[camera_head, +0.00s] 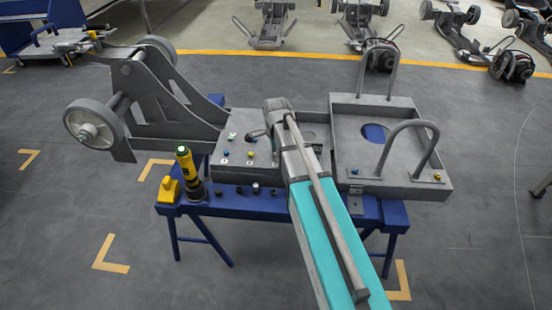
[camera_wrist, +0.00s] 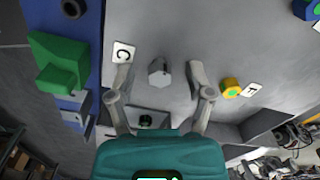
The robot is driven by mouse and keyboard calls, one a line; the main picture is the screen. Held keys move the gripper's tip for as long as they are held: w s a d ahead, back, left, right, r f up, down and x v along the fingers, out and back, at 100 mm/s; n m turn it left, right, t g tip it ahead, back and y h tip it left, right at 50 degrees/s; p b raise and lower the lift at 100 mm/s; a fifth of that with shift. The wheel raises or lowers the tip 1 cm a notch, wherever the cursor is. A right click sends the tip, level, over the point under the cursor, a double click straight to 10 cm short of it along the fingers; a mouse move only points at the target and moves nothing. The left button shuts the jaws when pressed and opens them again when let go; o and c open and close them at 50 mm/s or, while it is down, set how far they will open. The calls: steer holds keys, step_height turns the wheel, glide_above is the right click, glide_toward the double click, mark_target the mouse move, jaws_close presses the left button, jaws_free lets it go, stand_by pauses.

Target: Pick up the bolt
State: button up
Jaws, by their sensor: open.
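In the wrist view, a grey bolt with a hex-shaped head (camera_wrist: 160,72) stands on the grey chassis plate (camera_wrist: 215,25). My gripper (camera_wrist: 160,70) is open, with one finger on each side of the bolt and a gap on both sides. I cannot tell how far above the plate the fingertips are. In the head view, my gripper (camera_head: 259,133) is over the chassis plate (camera_head: 220,165), small and partly hidden by my arm. I cannot make out the grey bolt there. A yellow bolt (camera_wrist: 231,86) is to the right in the wrist view.
A white tag marked C (camera_wrist: 122,52) lies by the left finger. A green block (camera_wrist: 58,65) is at the left edge. In the head view, a yellow and black power tool (camera_head: 189,172) stands on the blue bench (camera_head: 235,203). A grey tray with looped handles (camera_head: 345,100) is on the right.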

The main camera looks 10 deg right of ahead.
stand_by(0.4)
jaws_close()
steer(key=shift+r, duration=0.15)
step_height(320, 180, up, 3)
steer(key=p, duration=0.3)
steer(key=s+r+p, duration=0.9)
steer(key=s+p, duration=0.1)
steer(key=s, duration=0.4)
steer(key=shift+a+r, duration=0.4)
steer(key=shift+w+f, duration=0.1)
stand_by(0.3)
steer(key=w+f+m+b, duration=0.2)
steer(key=w, duration=0.2)
steer(key=w+f+m+b, duration=0.2)
steer(key=w, duration=0.3)
steer(key=w+f+m+b, duration=0.2)
steer(key=w, duration=0.2)
steer(key=shift+w+d+f+b, duration=0.35)
steer(key=shift+w+d+b, duration=0.05)
